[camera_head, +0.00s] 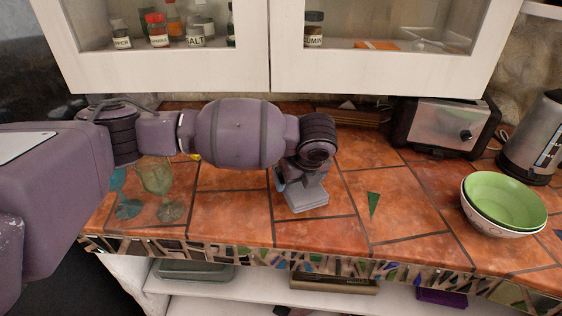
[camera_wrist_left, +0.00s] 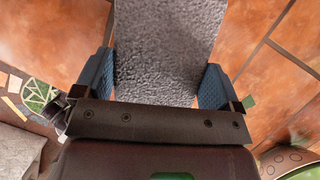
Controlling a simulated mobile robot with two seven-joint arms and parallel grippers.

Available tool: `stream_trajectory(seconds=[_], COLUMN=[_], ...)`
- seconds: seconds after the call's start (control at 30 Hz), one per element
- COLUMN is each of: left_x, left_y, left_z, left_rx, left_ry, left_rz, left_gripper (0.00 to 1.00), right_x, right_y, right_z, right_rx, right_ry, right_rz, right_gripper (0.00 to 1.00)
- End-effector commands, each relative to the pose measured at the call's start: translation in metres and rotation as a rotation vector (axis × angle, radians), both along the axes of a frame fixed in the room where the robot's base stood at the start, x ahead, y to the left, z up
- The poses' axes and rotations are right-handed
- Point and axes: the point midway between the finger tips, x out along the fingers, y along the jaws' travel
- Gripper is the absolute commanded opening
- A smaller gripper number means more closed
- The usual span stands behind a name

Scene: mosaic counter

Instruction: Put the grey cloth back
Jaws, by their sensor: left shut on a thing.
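The grey cloth (camera_wrist_left: 168,45) looks like a flat rough-textured slab between the two blue fingers of my left gripper (camera_wrist_left: 155,80) in the wrist view. The fingers are shut on its sides. In the head view my left gripper (camera_head: 295,178) points down over the tiled counter, and the light grey cloth (camera_head: 306,199) shows just below it. I cannot tell whether the cloth touches the tiles. My left wrist hides part of it. My right gripper is not in view.
Two glass goblets, one blue (camera_head: 127,205) and one greenish (camera_head: 160,190), stand left under my arm. Open shelves (camera_head: 235,290) lie below the counter; cabinets (camera_head: 165,70) hang above.

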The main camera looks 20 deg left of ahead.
Motion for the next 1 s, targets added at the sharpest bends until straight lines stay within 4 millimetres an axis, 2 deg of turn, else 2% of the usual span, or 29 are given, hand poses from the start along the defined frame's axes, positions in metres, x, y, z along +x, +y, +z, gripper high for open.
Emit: stream_trajectory(seconds=[0.3, 0.5, 0.77, 1.0], left_x=[0.055, 0.083, 0.093, 0.092], left_y=[0.045, 0.066, 0.074, 0.074], left_z=[-0.003, -0.003, -0.004, -0.034], left_rx=[0.000, -0.001, -0.001, -0.001], left_ry=[0.000, 0.002, 0.001, 0.004], left_rz=[0.006, 0.004, 0.001, 0.001], left_gripper=[0.64, 0.64, 0.64, 0.64], right_x=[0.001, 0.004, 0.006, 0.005], right_y=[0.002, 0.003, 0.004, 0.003], right_z=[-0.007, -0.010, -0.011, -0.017], right_rx=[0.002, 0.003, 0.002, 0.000], right_ry=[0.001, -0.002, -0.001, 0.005], right_rz=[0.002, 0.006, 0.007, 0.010], right_gripper=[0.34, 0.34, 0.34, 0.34])
